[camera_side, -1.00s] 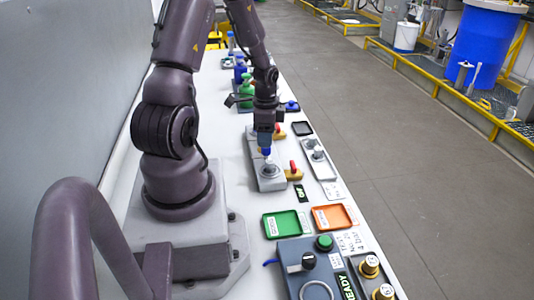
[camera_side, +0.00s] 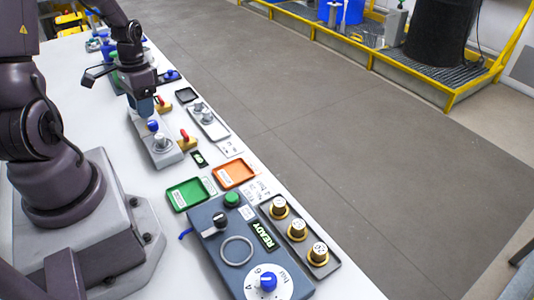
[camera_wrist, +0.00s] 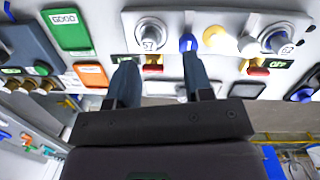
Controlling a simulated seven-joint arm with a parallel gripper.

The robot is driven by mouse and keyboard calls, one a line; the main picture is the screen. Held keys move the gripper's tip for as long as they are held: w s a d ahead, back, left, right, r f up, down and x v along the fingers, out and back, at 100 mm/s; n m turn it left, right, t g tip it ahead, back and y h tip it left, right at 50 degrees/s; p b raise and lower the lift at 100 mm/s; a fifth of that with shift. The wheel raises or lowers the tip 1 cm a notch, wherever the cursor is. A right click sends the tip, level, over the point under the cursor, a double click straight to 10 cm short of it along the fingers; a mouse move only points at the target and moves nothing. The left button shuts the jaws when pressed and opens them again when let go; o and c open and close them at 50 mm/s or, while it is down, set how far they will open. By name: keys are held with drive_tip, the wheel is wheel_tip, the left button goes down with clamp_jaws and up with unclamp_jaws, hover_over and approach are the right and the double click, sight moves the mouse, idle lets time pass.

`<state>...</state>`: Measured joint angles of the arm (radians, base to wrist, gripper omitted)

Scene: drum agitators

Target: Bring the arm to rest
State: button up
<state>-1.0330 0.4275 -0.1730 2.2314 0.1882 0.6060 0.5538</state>
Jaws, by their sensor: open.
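My gripper (camera_side: 145,112) is open and empty in the side view, above the grey agitator unit (camera_side: 158,152) on the bench. Its two dark fingers (camera_wrist: 161,78) stand apart in the wrist view with nothing between them. Just below the fingers is a small blue knob (camera_side: 153,125), which also shows in the wrist view (camera_wrist: 187,43). The unit carries round silver knobs (camera_side: 160,141), and red-handled yellow switches (camera_side: 187,139) stand along its side. I cannot tell the exact height of the fingers above the blue knob.
A green tray (camera_side: 187,194) and an orange tray (camera_side: 235,173) lie in front. A control box (camera_side: 212,250) with a lit READY sign (camera_side: 263,236) and a rack of brass-coloured weights (camera_side: 298,230) stand nearer. Bottles stand behind my gripper.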

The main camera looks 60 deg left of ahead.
drive_tip(key=w+d+r+m+t, duration=0.1)
drive_tip(key=d+r+t, duration=0.5)
drive_tip(key=d+r, duration=1.6)
drive_tip(key=shift+w+d+m+t+y, duration=0.15)
drive_tip(key=shift+d+m+t+y, duration=0.25)
drive_tip(key=shift+d, duration=0.1)
